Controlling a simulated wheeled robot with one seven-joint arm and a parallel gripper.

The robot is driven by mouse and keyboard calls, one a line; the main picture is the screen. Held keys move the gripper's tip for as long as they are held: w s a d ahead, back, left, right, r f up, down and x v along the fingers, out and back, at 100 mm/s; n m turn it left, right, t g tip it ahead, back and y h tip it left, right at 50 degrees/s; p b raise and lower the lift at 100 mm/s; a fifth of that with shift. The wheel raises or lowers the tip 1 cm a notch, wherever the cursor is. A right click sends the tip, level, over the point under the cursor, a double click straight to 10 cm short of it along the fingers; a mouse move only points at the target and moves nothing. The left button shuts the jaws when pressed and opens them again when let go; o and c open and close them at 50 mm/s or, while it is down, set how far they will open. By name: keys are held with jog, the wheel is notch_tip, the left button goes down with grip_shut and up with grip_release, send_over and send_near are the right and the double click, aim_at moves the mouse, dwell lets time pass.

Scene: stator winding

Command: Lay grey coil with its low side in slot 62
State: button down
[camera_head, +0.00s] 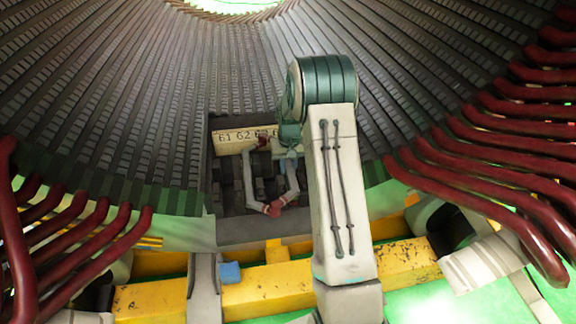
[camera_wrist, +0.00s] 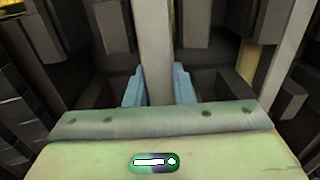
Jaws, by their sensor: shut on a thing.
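The grey coil (camera_head: 249,184) is a long six-sided loop with dark red ends, in the middle of the head view. My gripper (camera_wrist: 159,88) is shut on one straight side of the coil, which shows as a grey bar (camera_wrist: 155,45) between the light blue fingers in the wrist view. In the head view my gripper is at the coil's upper right, partly hidden by my arm. The coil's left side is below the number strip (camera_head: 228,142), near the 62 mark. Slot 62 is too dark to make out, and I cannot tell whether the low side is inside it.
The stator core (camera_head: 130,100) curves around with rows of dark slots. Dark red coils stick out at the left (camera_head: 110,235) and right (camera_head: 480,185). A yellow beam (camera_head: 265,293) runs along the front. Dark blocks stand around the opening below the strip.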

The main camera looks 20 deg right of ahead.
jog(key=shift+f+b, duration=0.55)
jog(key=shift+f, duration=0.45)
jog(key=shift+s+f, duration=0.3)
jog(key=shift+f, duration=0.25)
jog(key=c, duration=1.4)
grip_release()
jog(key=shift+a, duration=0.1)
jog(key=shift+o, duration=1.3)
jog(key=shift+w+f, duration=0.1)
jog(key=shift+w, duration=0.1)
jog(key=shift+r, duration=0.2)
jog(key=shift+r, duration=0.15)
jog(key=shift+r+p, duration=0.4)
jog(key=shift+r, duration=0.35)
